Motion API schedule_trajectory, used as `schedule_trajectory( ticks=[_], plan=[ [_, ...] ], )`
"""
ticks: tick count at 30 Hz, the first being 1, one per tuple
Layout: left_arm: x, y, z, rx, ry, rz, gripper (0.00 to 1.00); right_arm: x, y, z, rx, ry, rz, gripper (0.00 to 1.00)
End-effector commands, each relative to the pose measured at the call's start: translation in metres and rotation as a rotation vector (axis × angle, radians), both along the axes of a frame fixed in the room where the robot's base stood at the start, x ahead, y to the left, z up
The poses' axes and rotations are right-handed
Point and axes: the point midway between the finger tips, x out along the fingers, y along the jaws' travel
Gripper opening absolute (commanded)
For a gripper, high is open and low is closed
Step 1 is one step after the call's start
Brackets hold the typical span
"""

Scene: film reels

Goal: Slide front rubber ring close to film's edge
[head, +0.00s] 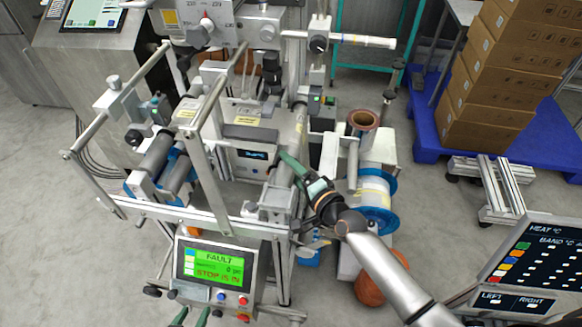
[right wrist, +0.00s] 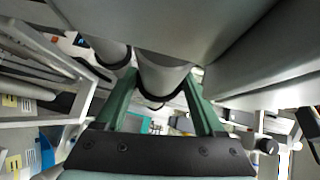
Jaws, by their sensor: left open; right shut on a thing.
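In the right wrist view a grey roller (right wrist: 163,76) carries a black rubber ring (right wrist: 158,101) around its near end. The green fingers of my right gripper (right wrist: 162,84) are on either side of this roller, shut on the ring. A wide grey sheet, seemingly the film (right wrist: 165,28), spans the top of that view close to the ring; the exact gap cannot be told. In the head view my right gripper (head: 289,164) is at the machine's right side, where the ring is too small to make out. The green fingertips of my left gripper (head: 190,317) show at the bottom edge, apart and empty.
A control panel with a green FAULT screen (head: 215,264) stands just beyond my left gripper. Metal rails (head: 205,100) and blue-flanged rollers (head: 178,172) crowd the machine's left. A blue-flanged spool (head: 377,205) stands right of my right gripper. Stacked boxes (head: 510,85) stand far right.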

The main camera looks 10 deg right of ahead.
Motion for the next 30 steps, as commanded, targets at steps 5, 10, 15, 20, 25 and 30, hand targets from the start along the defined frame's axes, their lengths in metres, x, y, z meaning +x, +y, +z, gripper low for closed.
schedule_trajectory(
  ticks=[5, 10, 15, 20, 25, 30],
  plan=[
    [0.0003, 0.0000, 0.0004, 0.000, -0.001, 0.000, 0.50, -0.0001, -0.0001, 0.0000, 0.000, 0.000, 0.000, 0.45],
    [0.0004, -0.0001, 0.0004, 0.000, -0.001, 0.000, 0.50, -0.0001, -0.0002, 0.0000, 0.000, 0.000, 0.000, 0.26],
    [0.0004, -0.0001, 0.0004, 0.000, -0.002, 0.000, 0.50, -0.0001, -0.0003, 0.0001, 0.000, 0.000, 0.000, 0.07],
    [0.0004, -0.0001, 0.0004, 0.000, -0.002, 0.000, 0.50, -0.0001, -0.0003, 0.0001, 0.000, 0.000, 0.000, 0.00],
    [0.0005, -0.0001, 0.0004, 0.000, -0.001, 0.000, 0.50, -0.0001, -0.0003, 0.0001, 0.000, 0.000, 0.000, 0.00],
    [0.0004, -0.0001, -0.0055, 0.000, -0.001, 0.000, 0.50, 0.0084, -0.0036, -0.0017, -0.002, -0.002, -0.001, 0.00]
  ],
)
